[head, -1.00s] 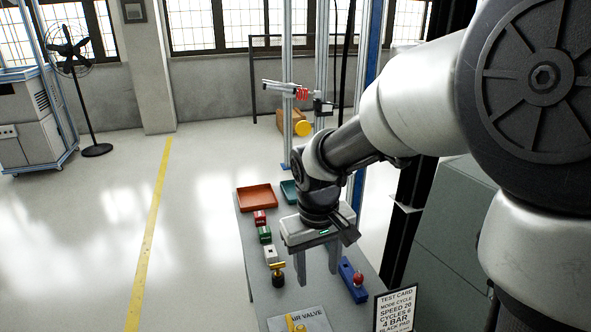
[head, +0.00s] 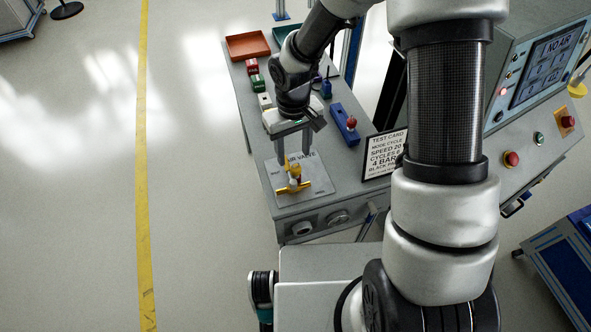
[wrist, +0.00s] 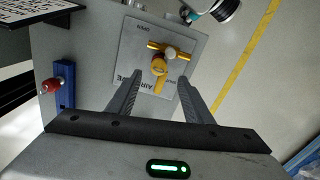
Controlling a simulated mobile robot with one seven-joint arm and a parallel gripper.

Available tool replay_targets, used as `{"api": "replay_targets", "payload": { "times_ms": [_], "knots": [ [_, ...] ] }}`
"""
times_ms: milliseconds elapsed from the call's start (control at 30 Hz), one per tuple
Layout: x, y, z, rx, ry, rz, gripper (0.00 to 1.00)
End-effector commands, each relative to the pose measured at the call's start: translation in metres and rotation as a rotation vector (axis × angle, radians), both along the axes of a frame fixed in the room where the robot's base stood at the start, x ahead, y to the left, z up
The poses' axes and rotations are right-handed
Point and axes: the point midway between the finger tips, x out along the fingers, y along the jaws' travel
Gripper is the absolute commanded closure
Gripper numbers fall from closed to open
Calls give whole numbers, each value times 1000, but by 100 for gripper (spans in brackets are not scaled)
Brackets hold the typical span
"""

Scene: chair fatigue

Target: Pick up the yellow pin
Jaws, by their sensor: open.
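A yellow upright piece with a round top (head: 291,168), which looks like the yellow pin, stands at the air valve on a grey plate. In the wrist view its round top (wrist: 159,67) lies midway between my fingertips. A yellow crossbar (head: 293,188) with a pale hub sits close beside it; I cannot tell whether they are joined. My gripper (head: 293,158) is open and points down over the plate, its fingers (wrist: 159,77) on either side of the yellow top. Nothing is held. The exact height gap is unclear.
A blue block with a red knob (head: 345,125) and the test card (head: 385,154) stand right of my gripper. Red (head: 252,66) and green (head: 258,83) blocks and an orange tray (head: 247,46) lie behind. The control cabinet (head: 535,80) stands at right.

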Motion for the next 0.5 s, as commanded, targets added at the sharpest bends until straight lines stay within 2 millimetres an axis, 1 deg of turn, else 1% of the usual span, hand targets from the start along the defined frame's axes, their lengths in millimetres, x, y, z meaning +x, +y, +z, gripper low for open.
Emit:
{"api": "replay_targets", "payload": {
  "times_ms": [167,267,400,500],
  "knots": [
    [0,0,-11,0,0,2,54],
    [-2,-2,-23,0,3,1,54],
    [-2,-4,-46,0,3,1,54],
    [-2,-4,-55,0,1,2,54]
  ]
}}
